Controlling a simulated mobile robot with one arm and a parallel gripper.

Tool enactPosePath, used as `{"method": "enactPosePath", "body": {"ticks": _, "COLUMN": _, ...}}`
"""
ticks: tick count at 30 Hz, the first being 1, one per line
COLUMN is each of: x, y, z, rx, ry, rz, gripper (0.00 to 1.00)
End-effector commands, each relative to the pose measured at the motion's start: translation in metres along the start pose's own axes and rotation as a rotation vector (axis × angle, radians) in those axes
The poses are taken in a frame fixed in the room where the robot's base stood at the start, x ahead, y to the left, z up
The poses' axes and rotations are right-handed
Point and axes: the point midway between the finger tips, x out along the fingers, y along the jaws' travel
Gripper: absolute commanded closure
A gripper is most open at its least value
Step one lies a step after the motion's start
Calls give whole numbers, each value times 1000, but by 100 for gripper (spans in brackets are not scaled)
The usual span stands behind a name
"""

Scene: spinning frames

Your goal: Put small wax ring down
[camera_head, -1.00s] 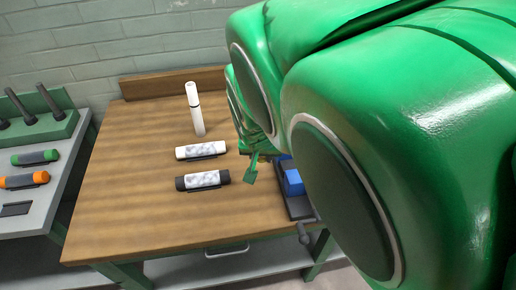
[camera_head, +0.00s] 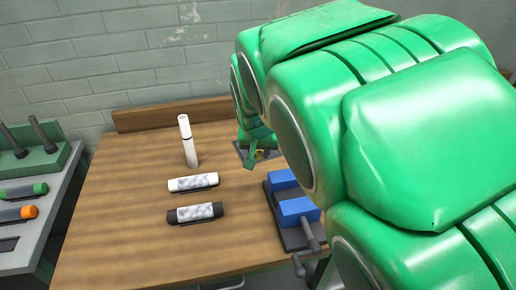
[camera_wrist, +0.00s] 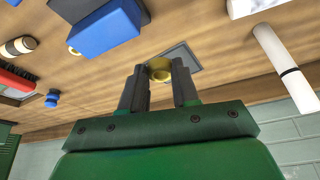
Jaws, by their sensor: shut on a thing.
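The small wax ring (camera_wrist: 160,70) is yellow and sits between the fingertips of my gripper (camera_wrist: 158,76) in the wrist view. My gripper is shut on it. In the head view my gripper (camera_head: 256,160) is at the back right of the wooden bench, and only a bit of yellow shows at its tip. A flat dark grey square plate (camera_wrist: 183,56) lies on the bench just beyond the ring in the wrist view. Part of it also shows beside my gripper in the head view (camera_head: 240,151). I cannot tell whether the ring touches the plate.
A blue vise (camera_head: 298,211) stands on the bench in front of my gripper. A red brush (camera_wrist: 15,79) shows in the wrist view. The bench's left side is clear.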

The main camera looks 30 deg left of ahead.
Motion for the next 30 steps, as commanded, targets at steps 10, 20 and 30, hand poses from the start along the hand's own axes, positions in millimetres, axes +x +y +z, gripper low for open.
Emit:
{"method": "enactPosePath", "body": {"ticks": 10, "x": 13, "y": 8, "z": -44, "rx": 3, "ry": -2, "rz": -2, "gripper": 98}}
{"method": "enactPosePath", "body": {"ticks": 20, "x": 32, "y": 2, "z": -66, "rx": 1, "ry": 0, "rz": -4, "gripper": 98}}
{"method": "enactPosePath", "body": {"ticks": 30, "x": 61, "y": -7, "z": -93, "rx": 2, "ry": 1, "rz": -4, "gripper": 98}}
